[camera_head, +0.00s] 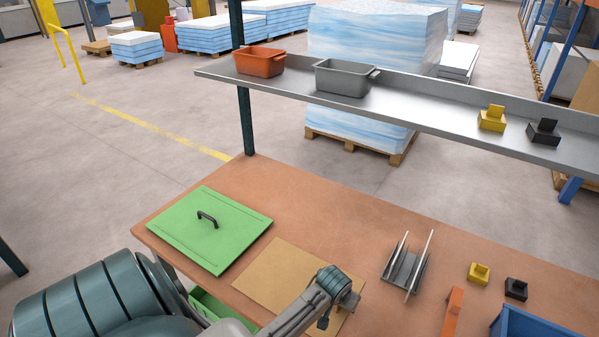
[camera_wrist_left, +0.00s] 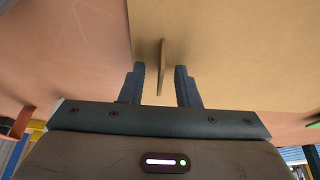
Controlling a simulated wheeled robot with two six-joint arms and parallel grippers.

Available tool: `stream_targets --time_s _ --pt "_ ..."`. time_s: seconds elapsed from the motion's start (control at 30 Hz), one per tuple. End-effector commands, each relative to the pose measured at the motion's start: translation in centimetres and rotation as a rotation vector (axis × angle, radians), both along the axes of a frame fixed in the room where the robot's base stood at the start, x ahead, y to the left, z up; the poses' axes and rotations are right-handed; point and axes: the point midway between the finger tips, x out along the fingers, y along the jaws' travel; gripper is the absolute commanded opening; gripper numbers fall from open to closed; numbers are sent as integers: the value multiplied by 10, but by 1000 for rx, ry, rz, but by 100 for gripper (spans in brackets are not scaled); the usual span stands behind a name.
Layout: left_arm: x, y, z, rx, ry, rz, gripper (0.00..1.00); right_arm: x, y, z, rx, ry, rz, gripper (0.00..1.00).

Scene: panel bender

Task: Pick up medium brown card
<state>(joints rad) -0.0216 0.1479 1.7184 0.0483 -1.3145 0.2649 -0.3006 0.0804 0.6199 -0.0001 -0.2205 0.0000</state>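The brown card (camera_head: 268,268) lies flat on the orange-brown table, to the right of the green panel. It also fills the upper right of the left wrist view (camera_wrist_left: 245,50). A thin brown upright tab (camera_wrist_left: 162,58) shows between my left fingers; whether it is joined to the card I cannot tell. My left gripper (camera_wrist_left: 160,72) is open, a finger on each side of the tab with gaps. In the head view my left arm's end (camera_head: 338,290) covers the card's right part, and its fingers are not clear. My right gripper is not in view.
A green panel with a black handle (camera_head: 226,233) lies left of the card. A grey rack (camera_head: 405,272), yellow block (camera_head: 478,273), black block (camera_head: 515,289), orange piece (camera_head: 451,315) and blue bin (camera_head: 530,323) stand right. A shelf (camera_head: 420,108) crosses above the table's back.

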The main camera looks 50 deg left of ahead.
Motion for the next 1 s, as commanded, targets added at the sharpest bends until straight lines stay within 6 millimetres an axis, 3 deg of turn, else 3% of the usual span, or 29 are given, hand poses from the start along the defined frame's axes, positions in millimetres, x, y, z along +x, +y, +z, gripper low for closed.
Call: stream_targets --time_s 0.07,0.2,0.23,0.73,1.0 --pt "0 0 0 0 0 0 29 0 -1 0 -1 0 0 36" --pt "0 0 0 0 0 0 2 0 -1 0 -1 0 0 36" --pt "0 0 0 0 0 0 0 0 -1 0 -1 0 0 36" --pt "1 1 5 2 -2 -1 0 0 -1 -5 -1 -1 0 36" --pt "-4 -1 33 2 -3 -1 0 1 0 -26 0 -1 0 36"
